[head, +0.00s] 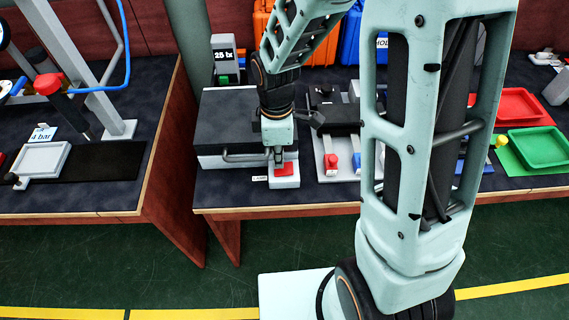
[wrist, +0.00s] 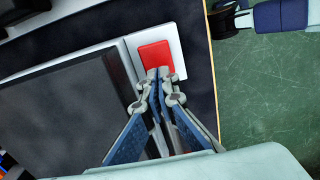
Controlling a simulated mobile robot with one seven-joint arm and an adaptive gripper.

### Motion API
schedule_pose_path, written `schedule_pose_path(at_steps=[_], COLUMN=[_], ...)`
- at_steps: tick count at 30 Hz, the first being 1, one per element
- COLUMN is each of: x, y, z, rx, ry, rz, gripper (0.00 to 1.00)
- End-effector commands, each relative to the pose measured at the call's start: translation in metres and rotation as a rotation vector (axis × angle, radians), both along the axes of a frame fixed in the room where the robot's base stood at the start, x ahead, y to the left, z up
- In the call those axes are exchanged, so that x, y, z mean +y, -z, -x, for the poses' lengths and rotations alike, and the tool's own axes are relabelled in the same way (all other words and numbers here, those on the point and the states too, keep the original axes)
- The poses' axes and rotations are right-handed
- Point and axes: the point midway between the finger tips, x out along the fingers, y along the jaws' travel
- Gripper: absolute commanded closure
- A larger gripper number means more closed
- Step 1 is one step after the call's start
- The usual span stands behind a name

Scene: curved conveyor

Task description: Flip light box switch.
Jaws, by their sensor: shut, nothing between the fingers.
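The light box switch is a red rocker (head: 284,169) on a white base (head: 286,182), near the front edge of the table. The red rocker (wrist: 155,55) also shows in the wrist view. My gripper (head: 278,160) is shut and empty, pointing down at the switch. In the wrist view its fingertips (wrist: 159,72) overlap the near edge of the red rocker. I cannot tell whether they touch it. A dark-topped box (head: 222,124) with a front handle, seemingly the light box, stands just left of the switch.
A fixture with red and blue knobs (head: 331,161) stands right of the switch. A display reading 25 (head: 224,55) stands behind the box. Another table (head: 100,190) is at left, with a gap between. Green floor lies in front.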

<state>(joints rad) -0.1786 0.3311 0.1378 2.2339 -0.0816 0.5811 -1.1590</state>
Motion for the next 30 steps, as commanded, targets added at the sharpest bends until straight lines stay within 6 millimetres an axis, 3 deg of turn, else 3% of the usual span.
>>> schedule_pose_path(at_steps=[18, 30], x=[0.000, 0.000], y=[-0.053, -0.054], z=[0.000, 0.000], rx=[0.000, 0.000], ry=[0.000, 0.000], rz=[0.000, 0.000], gripper=[1.00, 1.00])
